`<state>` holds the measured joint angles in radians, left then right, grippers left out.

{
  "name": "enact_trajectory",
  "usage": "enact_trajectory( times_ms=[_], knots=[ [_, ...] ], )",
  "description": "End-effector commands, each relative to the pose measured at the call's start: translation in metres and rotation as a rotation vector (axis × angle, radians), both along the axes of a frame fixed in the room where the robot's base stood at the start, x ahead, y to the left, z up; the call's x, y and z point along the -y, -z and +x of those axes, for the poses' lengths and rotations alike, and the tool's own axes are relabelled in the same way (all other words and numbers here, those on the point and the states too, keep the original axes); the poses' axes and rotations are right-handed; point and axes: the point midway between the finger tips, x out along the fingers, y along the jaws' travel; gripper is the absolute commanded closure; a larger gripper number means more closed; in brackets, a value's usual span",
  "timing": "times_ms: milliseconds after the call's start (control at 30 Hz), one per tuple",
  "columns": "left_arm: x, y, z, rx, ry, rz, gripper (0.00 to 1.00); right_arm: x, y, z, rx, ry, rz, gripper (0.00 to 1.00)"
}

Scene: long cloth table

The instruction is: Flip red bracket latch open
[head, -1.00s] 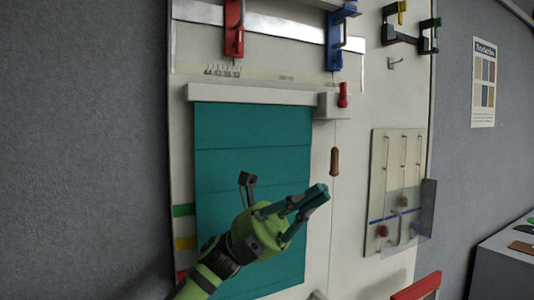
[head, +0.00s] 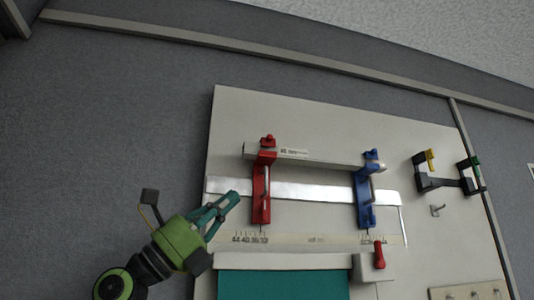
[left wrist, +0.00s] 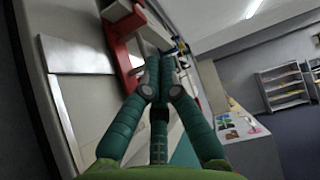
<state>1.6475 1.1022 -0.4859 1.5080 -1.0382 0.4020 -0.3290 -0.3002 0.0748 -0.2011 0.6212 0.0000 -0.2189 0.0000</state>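The red bracket (head: 261,195) is upright on the pale wall board, across the silver strip, with a small red piece at its top. It also shows in the left wrist view (left wrist: 120,45), just beyond my fingers and to the left. My left gripper (head: 232,200) comes from the lower left, its tips left of the bracket's lower half in the head view. Its teal fingers (left wrist: 162,88) are drawn together with nothing seen between them. I cannot tell whether they touch the bracket. A thin bar shows on the bracket's front; its latch position is unclear. My right gripper is out of view.
A blue bracket (head: 366,200) stands to the right on the same silver strip (head: 315,191). A red handle (head: 379,255) on a white block and a teal blind (head: 285,285) are below. A black fixture with yellow and green parts (head: 445,178) is farther right.

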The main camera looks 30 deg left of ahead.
Motion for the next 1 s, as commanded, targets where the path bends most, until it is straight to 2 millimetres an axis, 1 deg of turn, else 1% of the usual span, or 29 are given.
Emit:
enact_trajectory(
  times_ms=[133, 267, 367, 500, 700, 833, 1000],
  knots=[
    [0.001, -0.001, 0.001, -0.002, 0.003, 0.000, 1.00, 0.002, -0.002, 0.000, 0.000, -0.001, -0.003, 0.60],
    [0.007, -0.011, 0.007, -0.002, 0.007, 0.000, 1.00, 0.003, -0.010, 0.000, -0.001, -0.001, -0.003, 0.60],
    [0.015, -0.025, 0.015, -0.002, 0.007, 0.000, 1.00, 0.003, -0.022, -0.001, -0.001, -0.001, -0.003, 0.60],
    [0.029, -0.049, 0.032, -0.003, 0.009, 0.000, 1.00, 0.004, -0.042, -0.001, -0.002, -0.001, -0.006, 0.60],
    [0.048, -0.078, 0.055, -0.004, 0.008, 0.000, 1.00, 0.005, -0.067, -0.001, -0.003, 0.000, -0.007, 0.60],
    [0.047, -0.097, 0.054, -0.002, 0.005, -0.001, 1.00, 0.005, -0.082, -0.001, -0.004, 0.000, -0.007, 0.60],
    [0.047, -0.109, 0.055, -0.004, 0.005, 0.000, 1.00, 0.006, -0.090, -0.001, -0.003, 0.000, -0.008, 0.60]
  ],
)
